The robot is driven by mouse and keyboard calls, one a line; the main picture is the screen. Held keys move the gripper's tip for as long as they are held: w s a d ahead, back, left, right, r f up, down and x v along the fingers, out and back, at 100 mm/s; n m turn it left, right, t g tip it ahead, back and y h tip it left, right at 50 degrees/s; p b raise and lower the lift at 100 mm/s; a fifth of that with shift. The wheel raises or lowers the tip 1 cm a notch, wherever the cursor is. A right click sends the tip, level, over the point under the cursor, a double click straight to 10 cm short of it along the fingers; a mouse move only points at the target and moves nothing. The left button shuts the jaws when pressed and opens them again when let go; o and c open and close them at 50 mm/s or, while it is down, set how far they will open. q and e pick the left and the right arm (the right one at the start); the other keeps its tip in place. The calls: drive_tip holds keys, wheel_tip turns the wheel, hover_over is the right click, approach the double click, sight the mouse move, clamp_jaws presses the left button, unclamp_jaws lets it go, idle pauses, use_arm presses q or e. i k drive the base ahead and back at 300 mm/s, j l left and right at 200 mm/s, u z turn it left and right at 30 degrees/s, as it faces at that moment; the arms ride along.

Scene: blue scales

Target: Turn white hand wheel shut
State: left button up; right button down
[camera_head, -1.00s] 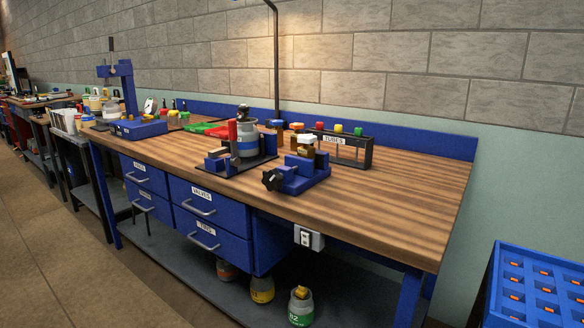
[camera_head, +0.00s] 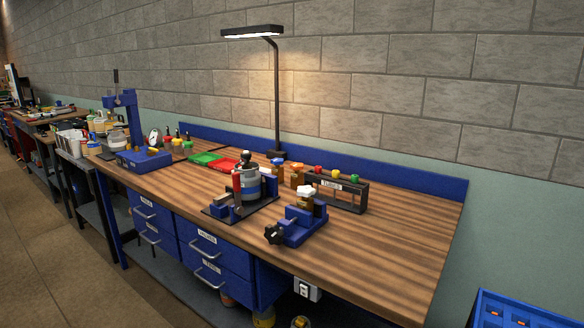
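A blue clamp-like fixture (camera_head: 305,228) stands near the front of the wooden workbench, right of its middle. A small white part (camera_head: 306,191) tops the brown piece in this fixture; it may be the white hand wheel, but it is too small to tell. How far the wheel is turned cannot be seen. Neither of my grippers is in view.
The workbench (camera_head: 385,255) has free room on its right. Left of the fixture is a black plate holding a grey canister (camera_head: 247,184) and a red part. Behind are a tube rack (camera_head: 342,192), brown jars (camera_head: 297,174) and a lamp (camera_head: 276,95). A blue press (camera_head: 130,125) stands left.

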sight(307, 192)
drive_tip(key=i+j+u, duration=0.2)
drive_tip(key=i+j, duration=0.2)
drive_tip(key=j, duration=0.2)
drive_tip(key=i+j+u, duration=0.25)
drive_tip(key=i+j, duration=0.15)
drive_tip(key=j, duration=0.1)
